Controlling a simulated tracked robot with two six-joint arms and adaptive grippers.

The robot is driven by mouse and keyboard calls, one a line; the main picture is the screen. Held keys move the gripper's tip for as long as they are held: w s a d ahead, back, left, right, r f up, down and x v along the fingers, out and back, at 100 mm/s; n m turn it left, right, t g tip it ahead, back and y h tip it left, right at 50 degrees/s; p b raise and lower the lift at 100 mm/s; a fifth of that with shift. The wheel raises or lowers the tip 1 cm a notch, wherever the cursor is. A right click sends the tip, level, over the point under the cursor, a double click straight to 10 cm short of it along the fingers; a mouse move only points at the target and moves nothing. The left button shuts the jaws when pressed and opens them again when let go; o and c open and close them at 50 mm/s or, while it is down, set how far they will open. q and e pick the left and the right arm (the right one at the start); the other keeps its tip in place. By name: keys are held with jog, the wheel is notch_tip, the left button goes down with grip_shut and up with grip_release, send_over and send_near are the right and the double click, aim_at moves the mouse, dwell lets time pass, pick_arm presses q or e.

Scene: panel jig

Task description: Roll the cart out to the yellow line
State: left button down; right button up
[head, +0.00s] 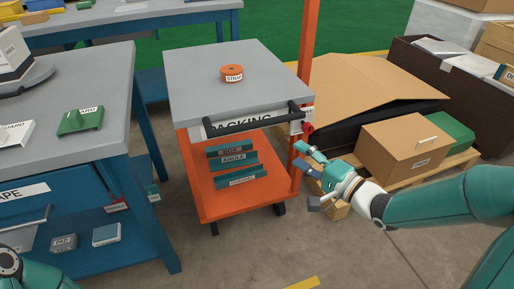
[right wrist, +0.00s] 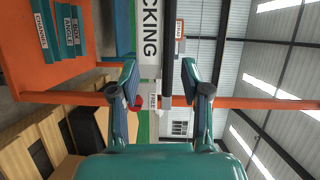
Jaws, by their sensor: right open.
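The cart (head: 180,85) has a grey top, an orange frame and lower shelf, and a PACKING label on its front. Its black handle bar (head: 250,120) runs across the front edge. A red part (head: 307,128) sits at the handle's right end; a tag reading FREE (right wrist: 153,102) shows near there in the right wrist view. My right gripper (head: 311,176) is open and empty, near the cart's front right corner. In the right wrist view the handle bar (right wrist: 166,75) shows between the fingers, apart from both. The yellow line (head: 302,284) shows partly at the bottom edge. My left gripper is out of view.
An orange STRAP roll (head: 232,73) lies on the cart; several teal pieces (head: 233,160) lie on its shelf. A blue workbench (head: 145,205) stands close at left. Cardboard boxes (head: 405,150) on a pallet stand at right. The floor before the cart is clear.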

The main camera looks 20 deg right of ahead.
aim_at(258, 125)
pick_arm(q)
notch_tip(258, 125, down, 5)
jog(key=b, duration=0.4)
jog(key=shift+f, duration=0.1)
pick_arm(e)
jog(key=shift+y, duration=0.3)
jog(key=x, duration=0.5)
jog(key=r+x, duration=0.1)
jog(key=x, duration=1)
jog(key=shift+w+r, duration=0.1)
jog(key=shift+r, duration=0.05)
grip_shut()
